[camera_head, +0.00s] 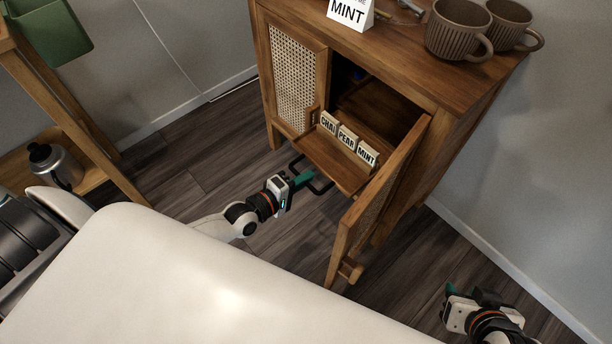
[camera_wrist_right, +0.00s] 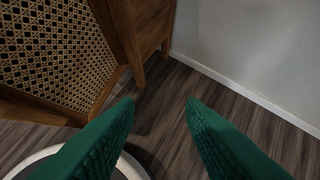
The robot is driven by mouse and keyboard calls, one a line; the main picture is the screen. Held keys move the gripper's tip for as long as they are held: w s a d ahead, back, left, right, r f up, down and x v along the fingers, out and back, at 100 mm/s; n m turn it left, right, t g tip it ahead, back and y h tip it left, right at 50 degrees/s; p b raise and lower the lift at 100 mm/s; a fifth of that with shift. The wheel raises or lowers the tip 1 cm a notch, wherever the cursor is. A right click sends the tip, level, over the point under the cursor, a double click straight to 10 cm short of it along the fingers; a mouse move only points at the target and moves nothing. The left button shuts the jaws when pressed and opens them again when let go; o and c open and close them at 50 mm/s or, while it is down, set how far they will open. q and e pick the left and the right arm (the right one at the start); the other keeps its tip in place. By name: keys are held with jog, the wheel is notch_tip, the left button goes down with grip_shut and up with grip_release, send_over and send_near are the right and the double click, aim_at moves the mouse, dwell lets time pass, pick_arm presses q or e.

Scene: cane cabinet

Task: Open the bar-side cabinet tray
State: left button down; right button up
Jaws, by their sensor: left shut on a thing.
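The wooden cabinet (camera_head: 468,84) has its right door (camera_head: 374,205) swung open. A wooden tray (camera_head: 341,177) sticks out of the opening, carrying cards that read CHAI, PEAR and MINT (camera_head: 367,154). A dark bar handle (camera_head: 323,188) is at the tray's front. My left gripper (camera_head: 308,176) is shut on this bar; the exact contact is small in the picture. My right gripper (camera_head: 470,291) is low at the right, apart from the cabinet. In the right wrist view its green fingers (camera_wrist_right: 160,101) are spread and empty.
The left cane door (camera_head: 293,78) is closed. A MINT sign (camera_head: 349,12) and two brown mugs (camera_head: 458,30) stand on the cabinet top. The open door's cane panel (camera_wrist_right: 62,50) is left of my right gripper. A shelf with a metal bottle (camera_head: 54,166) is at the left.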

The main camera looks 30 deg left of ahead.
pick_arm(q)
jog(key=c, duration=1.5)
grip_release()
jog(key=shift+c, duration=0.2)
